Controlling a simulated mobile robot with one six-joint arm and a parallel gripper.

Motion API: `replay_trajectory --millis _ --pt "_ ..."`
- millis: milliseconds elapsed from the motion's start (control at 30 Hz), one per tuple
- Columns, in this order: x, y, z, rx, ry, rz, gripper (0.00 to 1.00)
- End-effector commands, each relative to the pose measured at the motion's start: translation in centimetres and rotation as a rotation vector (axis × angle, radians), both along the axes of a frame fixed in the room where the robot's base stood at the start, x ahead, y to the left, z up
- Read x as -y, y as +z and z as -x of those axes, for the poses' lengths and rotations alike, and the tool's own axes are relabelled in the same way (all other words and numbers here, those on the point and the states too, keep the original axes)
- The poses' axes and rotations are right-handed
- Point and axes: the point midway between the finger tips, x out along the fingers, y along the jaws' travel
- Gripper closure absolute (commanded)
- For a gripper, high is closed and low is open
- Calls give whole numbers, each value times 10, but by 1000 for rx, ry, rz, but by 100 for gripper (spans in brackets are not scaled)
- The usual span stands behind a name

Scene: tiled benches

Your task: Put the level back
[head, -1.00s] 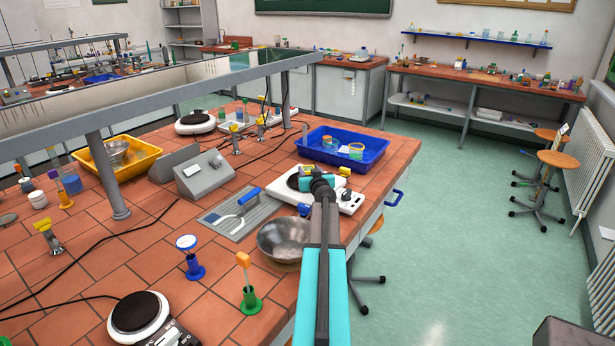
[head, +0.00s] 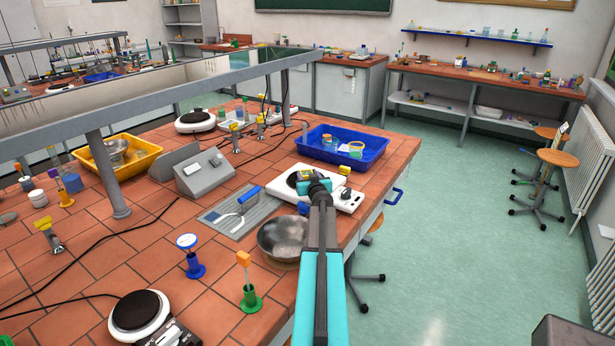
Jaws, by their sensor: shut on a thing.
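My gripper (head: 308,178) is at the far end of my arm, over the white hotplate (head: 337,199) with a black disc near the bench's right edge. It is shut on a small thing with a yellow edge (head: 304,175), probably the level. My wrist hides most of this thing, and the fingertips are hard to make out. I cannot tell whether it touches the hotplate. A small yellow block (head: 345,169) shows just right of my wrist, by the back edge of the hotplate.
A blue tray (head: 378,160) with jars stands behind the hotplate. A metal bowl (head: 268,249) is left of my arm. A grey board (head: 216,219) with a blue-handled tool and a grey box (head: 203,184) lie further left. A grey overhead rail (head: 200,86) crosses the bench.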

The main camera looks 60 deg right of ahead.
Motion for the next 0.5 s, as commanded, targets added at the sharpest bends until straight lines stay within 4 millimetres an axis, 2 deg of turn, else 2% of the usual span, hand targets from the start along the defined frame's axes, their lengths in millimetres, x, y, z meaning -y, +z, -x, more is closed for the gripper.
replay_trajectory --millis 467,500 --pt "0 -4 0 0 0 0 82" --pt "0 -4 0 0 0 0 55"
